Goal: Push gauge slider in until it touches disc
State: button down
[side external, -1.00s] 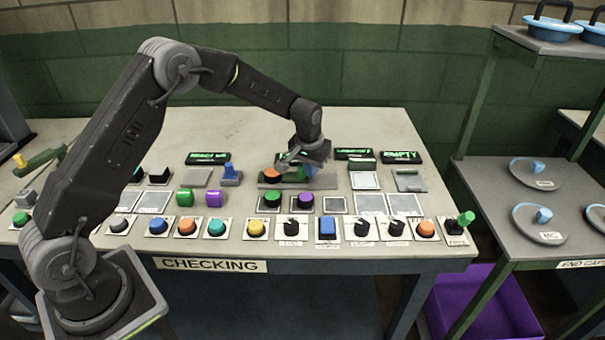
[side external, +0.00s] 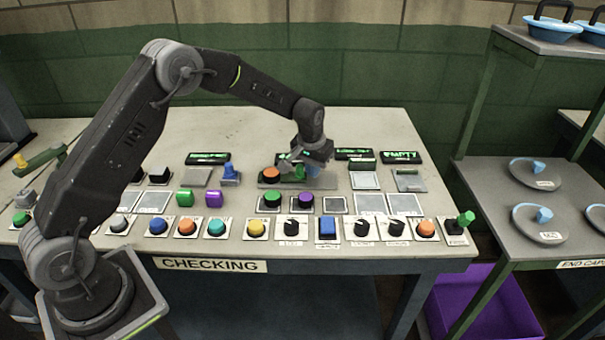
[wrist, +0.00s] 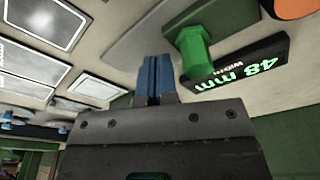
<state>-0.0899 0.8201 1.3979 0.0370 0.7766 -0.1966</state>
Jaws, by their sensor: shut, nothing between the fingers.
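The gauge's green slider shows in the wrist view with its upright green post (wrist: 195,55). The orange disc (wrist: 295,8) is at the top right corner there; I cannot tell whether the slider touches it. In the side view the disc (side external: 271,174) sits at the left end of the grey gauge base, and the slider is partly hidden behind my gripper (side external: 313,172). My gripper's blue fingers (wrist: 155,78) are shut and empty, beside the green post, on the side away from the disc. A small gap seems to show between them.
The gauge's display (wrist: 243,68) reads 48 mm, upside down in the wrist view. Green (side external: 271,199) and purple (side external: 305,201) round pieces sit in front of the gauge. A row of buttons and knobs lines the table's front edge. The table's back is clear.

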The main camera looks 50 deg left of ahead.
jog(key=shift+w+d, duration=0.15)
jog(key=shift+w, duration=0.05)
jog(key=shift+r, duration=0.15)
notch_tip(320, 180, up, 7)
dwell(0.9)
